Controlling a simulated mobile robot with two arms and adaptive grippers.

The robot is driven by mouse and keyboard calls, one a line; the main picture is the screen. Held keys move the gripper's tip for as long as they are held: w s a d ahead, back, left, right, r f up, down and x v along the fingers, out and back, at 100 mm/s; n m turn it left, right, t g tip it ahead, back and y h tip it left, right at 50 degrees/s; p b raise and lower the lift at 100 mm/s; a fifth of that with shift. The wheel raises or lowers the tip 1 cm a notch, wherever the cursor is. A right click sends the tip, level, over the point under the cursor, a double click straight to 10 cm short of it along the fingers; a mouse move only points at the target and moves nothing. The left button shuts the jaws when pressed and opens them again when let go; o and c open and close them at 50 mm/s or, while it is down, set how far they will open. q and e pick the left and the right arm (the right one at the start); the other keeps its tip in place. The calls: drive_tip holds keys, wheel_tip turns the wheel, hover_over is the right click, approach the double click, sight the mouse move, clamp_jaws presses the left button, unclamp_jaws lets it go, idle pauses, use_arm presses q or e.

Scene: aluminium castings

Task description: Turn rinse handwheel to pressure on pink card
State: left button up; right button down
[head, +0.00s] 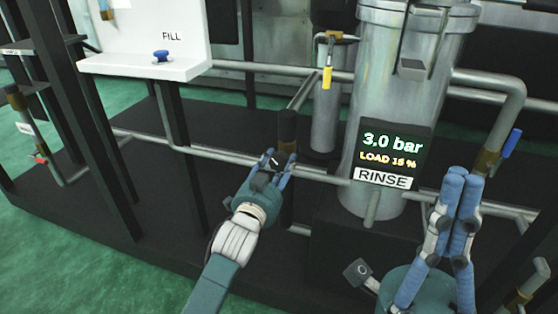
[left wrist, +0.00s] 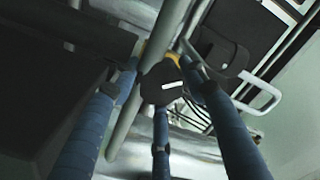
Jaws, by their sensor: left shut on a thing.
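The rinse handwheel is a small dark knob with a white mark (left wrist: 163,85), between the blue fingers of my left gripper (left wrist: 160,75) in the left wrist view. In the head view my left gripper (head: 273,163) is shut on it at the pipe left of the tank; the fingers hide most of it. The display (head: 392,148) on the tank reads 3.0 bar, with a load line in yellow below and a RINSE label (head: 384,180). My right gripper (head: 461,176) is raised at the right, its fingers together and empty. I see no pink card.
The large grey tank (head: 385,80) stands behind the display. A yellow-handled valve (head: 327,77) is left of it and a blue-handled valve (head: 511,143) right. A white FILL panel (head: 150,66) with a blue knob (head: 161,55) is upper left. Pipes and dark posts surround my left arm.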

use_arm(q)
drive_tip(key=shift+d+r, duration=0.1)
drive_tip(key=o, duration=1.2)
drive_tip(key=shift+s, duration=0.15)
drive_tip(key=v, duration=1.1)
drive_tip(key=shift+s, duration=0.35)
